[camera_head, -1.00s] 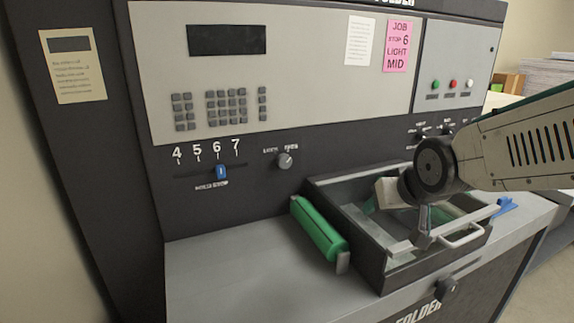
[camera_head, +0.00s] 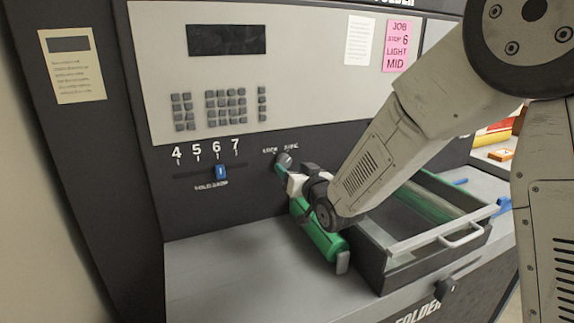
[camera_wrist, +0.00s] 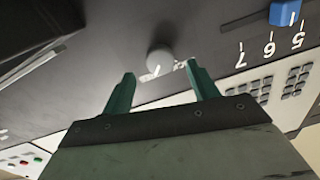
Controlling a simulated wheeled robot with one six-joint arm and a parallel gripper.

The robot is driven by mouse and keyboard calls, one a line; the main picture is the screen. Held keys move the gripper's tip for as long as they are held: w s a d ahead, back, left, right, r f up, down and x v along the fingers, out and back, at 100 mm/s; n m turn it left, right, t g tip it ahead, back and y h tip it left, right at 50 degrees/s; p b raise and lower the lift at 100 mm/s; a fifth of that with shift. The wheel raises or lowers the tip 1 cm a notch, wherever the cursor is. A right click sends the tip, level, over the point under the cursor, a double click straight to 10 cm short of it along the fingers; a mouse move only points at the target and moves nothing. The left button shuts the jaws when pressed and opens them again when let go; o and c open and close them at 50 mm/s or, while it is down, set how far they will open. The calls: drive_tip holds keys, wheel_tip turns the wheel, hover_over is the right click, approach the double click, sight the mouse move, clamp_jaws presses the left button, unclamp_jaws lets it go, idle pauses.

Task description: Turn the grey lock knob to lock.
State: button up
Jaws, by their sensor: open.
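The grey lock knob (camera_head: 284,160) is a small round dial on the dark front panel, right of the blue slider (camera_head: 221,172). Small lettering sits above it, too blurred to read surely. My gripper (camera_head: 283,171) is close in front of the knob and partly covers it in the head view. In the wrist view the knob (camera_wrist: 160,61) lies just beyond and between the two green fingertips of my gripper (camera_wrist: 160,75). The fingers are apart with nothing between them, and a white pointer mark shows on the knob's edge.
A keypad (camera_head: 226,107) and a pink job note (camera_head: 397,45) are on the panel above. The grey worktop (camera_head: 230,275) at front left is clear.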

sight(286, 163)
drive_tip(key=shift+x, duration=1.95)
drive_tip(key=c, duration=1)
